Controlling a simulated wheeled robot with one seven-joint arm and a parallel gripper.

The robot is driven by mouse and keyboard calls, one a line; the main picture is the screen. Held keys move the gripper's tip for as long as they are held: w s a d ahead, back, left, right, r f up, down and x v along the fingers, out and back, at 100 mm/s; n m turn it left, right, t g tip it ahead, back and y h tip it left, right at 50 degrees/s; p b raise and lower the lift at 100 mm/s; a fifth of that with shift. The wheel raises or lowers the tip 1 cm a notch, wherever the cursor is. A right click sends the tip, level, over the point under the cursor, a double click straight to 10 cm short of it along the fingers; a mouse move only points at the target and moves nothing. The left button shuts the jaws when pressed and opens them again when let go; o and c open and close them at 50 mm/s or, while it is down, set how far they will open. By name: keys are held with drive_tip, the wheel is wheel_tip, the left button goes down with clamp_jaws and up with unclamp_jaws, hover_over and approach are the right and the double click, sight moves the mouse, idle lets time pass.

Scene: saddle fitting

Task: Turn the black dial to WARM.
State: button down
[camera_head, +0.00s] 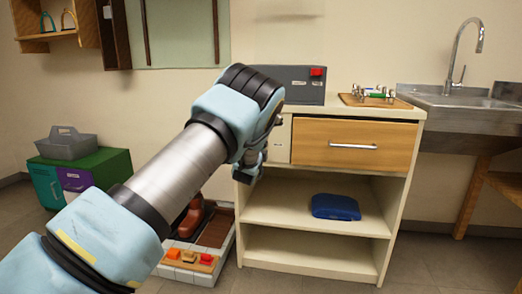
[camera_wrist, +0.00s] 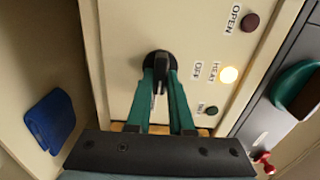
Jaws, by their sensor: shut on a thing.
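The black dial (camera_wrist: 158,60) is on a cream panel (camera_wrist: 190,30) in the wrist view. Its grip lies between the two green fingers of my gripper (camera_wrist: 160,76), which are shut on it from both sides. The dial's bar runs roughly up and down in that picture; its pointer is partly hidden by the fingers. I cannot make out a WARM mark. In the head view my arm hides the dial, and only part of my gripper (camera_head: 252,163) shows at the cabinet's left front.
A lit yellowish lamp (camera_wrist: 228,75) sits beside HEAT and OFF lettering. A dark red lamp (camera_wrist: 251,22) is by OPEN. A dark green lamp (camera_wrist: 211,110) is unlit. A wooden drawer (camera_head: 355,147) is closed. A blue case (camera_head: 336,206) lies on the shelf below.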

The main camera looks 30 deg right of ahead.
drive_tip(key=shift+m, duration=0.3)
drive_tip(key=c, duration=0.8)
unclamp_jaws()
drive_tip(key=v, duration=1)
drive_tip(key=shift+s+a, duration=0.3)
